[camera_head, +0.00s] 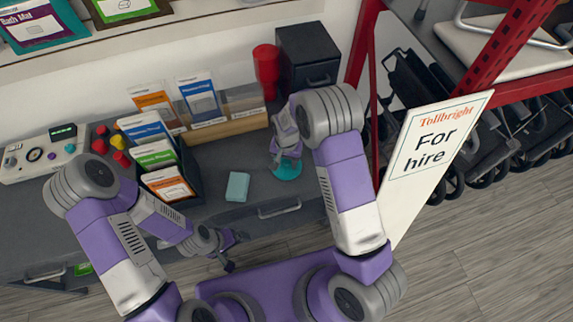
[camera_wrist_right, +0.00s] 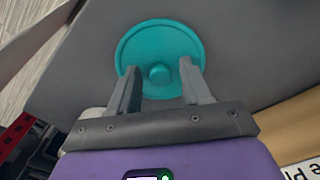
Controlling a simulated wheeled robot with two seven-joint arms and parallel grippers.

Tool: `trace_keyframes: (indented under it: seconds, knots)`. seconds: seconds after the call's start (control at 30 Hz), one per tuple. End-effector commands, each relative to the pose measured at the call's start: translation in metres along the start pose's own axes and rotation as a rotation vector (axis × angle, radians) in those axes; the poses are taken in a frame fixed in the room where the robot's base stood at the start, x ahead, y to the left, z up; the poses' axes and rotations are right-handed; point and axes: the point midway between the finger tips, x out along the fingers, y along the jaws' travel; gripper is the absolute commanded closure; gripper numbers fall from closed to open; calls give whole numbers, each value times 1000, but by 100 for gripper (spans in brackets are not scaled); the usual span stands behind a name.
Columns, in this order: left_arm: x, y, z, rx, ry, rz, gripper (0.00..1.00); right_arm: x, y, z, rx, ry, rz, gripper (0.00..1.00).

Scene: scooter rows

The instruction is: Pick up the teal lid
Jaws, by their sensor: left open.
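The teal lid (camera_head: 288,172) lies on the dark counter, round, with a knob in its middle. In the right wrist view the lid (camera_wrist_right: 150,45) fills the space ahead of my fingers. My right gripper (camera_head: 284,154) points down over the lid, partly hiding it. In the wrist view, the right gripper (camera_wrist_right: 162,84) is open, with its fingers apart on either side of the knob; I cannot tell whether they touch the lid. My left gripper (camera_head: 228,252) is open and empty in front of the counter, away from the lid.
A pale teal block (camera_head: 237,186) lies left of the lid. A dark holder with leaflets (camera_head: 168,183) and a wooden leaflet rack (camera_head: 228,126) stand further left and behind. A red cylinder (camera_head: 267,70) and a dark box (camera_head: 308,55) are behind. A "For hire" sign (camera_head: 432,150) stands right.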

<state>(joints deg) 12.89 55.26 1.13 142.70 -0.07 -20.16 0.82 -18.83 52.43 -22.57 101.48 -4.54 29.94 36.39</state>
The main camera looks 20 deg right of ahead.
Motion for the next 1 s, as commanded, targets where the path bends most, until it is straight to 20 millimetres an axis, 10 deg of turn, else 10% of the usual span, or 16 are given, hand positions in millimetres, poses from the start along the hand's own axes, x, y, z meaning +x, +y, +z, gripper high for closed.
trace_keyframes:
  seconds: [0.3,0.63,1.0]
  knots:
    - [0,0,0,0,0,0,6,0,0,0,0,0,0,100]
    - [-2,1,0,0,0,0,6,-10,0,0,0,1,-1,100]
    - [-18,7,1,0,0,0,6,-81,0,0,-1,2,-1,100]
